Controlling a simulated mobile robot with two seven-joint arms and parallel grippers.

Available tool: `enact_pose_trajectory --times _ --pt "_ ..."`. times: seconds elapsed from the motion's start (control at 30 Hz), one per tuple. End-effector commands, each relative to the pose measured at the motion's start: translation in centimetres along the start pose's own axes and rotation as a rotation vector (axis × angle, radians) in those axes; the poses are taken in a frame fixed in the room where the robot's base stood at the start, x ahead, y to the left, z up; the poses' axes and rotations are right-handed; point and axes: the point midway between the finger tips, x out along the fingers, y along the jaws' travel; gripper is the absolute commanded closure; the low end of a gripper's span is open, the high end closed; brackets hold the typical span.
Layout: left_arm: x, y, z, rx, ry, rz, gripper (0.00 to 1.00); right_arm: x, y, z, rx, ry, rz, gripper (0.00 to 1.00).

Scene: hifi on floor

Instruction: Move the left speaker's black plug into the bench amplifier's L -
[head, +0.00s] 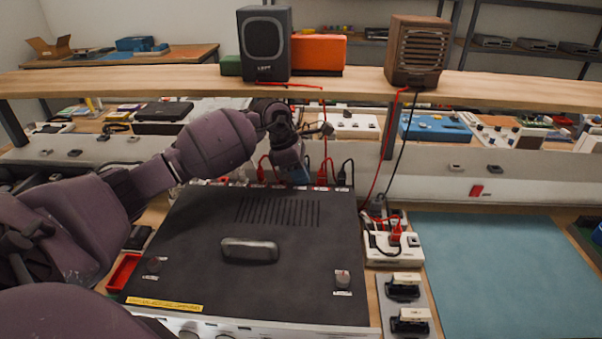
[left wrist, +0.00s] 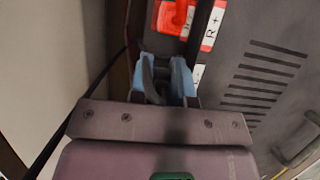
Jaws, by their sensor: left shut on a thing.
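The bench amplifier (head: 205,265) is a black-topped box with a row of plugs and labels along its back edge. My left gripper (head: 297,172) reaches over to that back edge. In the left wrist view its light-blue fingertips (left wrist: 165,82) are shut on a dark plug, mostly hidden between them. A black cable (left wrist: 201,28) passes just beyond the fingers. A red plug (left wrist: 178,18) sits beside the R + label (left wrist: 212,27). A second label by the fingers is partly covered. The L - socket cannot be made out. The left speaker (head: 264,45) is dark grey on the shelf.
A brown wooden speaker (head: 418,50) stands right on the shelf (head: 345,78); its red and black cables run down to a white unit (head: 378,250). Red (head: 322,174) and black (head: 342,174) plugs crowd my gripper's right. The teal mat (head: 500,270) is clear.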

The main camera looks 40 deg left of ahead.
Motion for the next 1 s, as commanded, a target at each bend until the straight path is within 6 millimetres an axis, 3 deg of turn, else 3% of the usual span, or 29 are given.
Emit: enact_pose_trajectory --times 0.37,0.4,0.57,1.0 --pt "0.00 0.00 0.01 0.000 -0.001 0.000 1.00 0.07 -0.03 -0.04 0.000 0.001 0.000 1.00" --pt "0.00 0.00 0.01 0.000 -0.001 0.000 0.77 0.06 -0.03 -0.03 0.000 0.001 0.000 1.00" --pt "0.01 0.00 0.01 0.000 -0.001 0.000 0.53 -0.03 -0.01 0.11 0.001 -0.002 0.000 1.00" --pt "-0.43 -0.08 0.28 -0.001 -0.004 -0.001 0.53 -0.51 0.10 -0.47 0.002 0.003 0.002 1.00"
